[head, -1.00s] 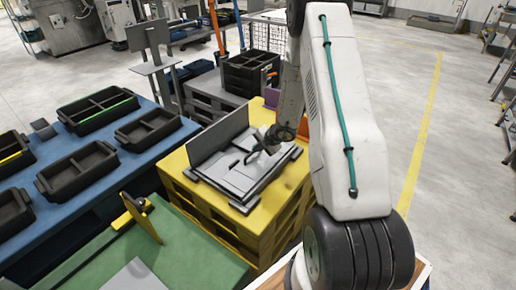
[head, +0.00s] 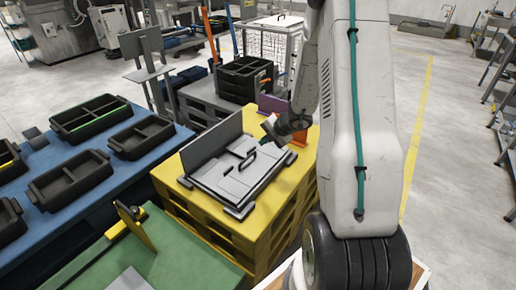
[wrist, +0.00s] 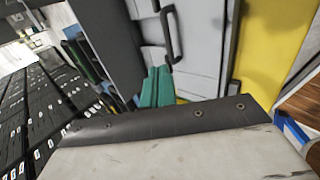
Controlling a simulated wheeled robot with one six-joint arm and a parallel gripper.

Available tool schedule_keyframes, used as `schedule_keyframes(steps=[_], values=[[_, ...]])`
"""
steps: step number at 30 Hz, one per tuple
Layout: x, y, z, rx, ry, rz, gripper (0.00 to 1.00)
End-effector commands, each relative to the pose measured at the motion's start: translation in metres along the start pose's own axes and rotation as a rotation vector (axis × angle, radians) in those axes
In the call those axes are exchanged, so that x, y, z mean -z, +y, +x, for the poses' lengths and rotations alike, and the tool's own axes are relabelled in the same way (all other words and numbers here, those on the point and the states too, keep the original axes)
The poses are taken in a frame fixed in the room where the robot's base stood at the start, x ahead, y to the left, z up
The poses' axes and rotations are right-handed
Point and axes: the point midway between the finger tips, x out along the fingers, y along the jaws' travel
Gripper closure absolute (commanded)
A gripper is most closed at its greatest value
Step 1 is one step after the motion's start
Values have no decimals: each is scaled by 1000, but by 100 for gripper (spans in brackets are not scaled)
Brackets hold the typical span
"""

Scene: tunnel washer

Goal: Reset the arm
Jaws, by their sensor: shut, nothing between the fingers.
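My gripper shows in the wrist view as two teal fingers (wrist: 155,88) held together with nothing between them. In the head view my arm reaches down from the top right, and its dark wrist hides most of the gripper. The wrist end is above the back right side of a flat grey unit with dark handles (head: 232,180), apart from it. The unit has an upright grey panel (head: 212,143) along its back left edge. In the wrist view one dark handle (wrist: 170,35) appears beyond the fingertips.
The grey unit lies on a yellow pallet stack (head: 215,228). A blue table (head: 95,195) with several black trays is at left, and a green table (head: 170,250) is in front. A black crate (head: 243,80) stands behind. Open floor lies to the right.

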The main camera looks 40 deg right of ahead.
Motion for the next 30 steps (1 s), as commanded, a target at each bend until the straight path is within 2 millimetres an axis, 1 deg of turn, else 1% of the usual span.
schedule_keyframes(steps=[1,3,6,14,17,18,20,23,24,26,27,29,30], values=[[0,1,-8,-1,-1,-1,100],[0,2,-15,-1,0,-1,100],[0,2,-21,0,0,0,100],[0,2,-23,1,1,-4,100],[1,3,-23,-2,3,-59,100],[2,4,-23,-8,10,-111,100],[9,5,-23,-18,38,-242,100],[35,-2,-26,-43,135,-576,100],[48,0,-33,-66,176,-742,100],[71,7,-48,-112,240,-1015,100],[88,14,-59,-150,284,-1203,100],[116,22,-79,-216,350,-1492,100],[136,28,-94,-266,396,-1689,100]])
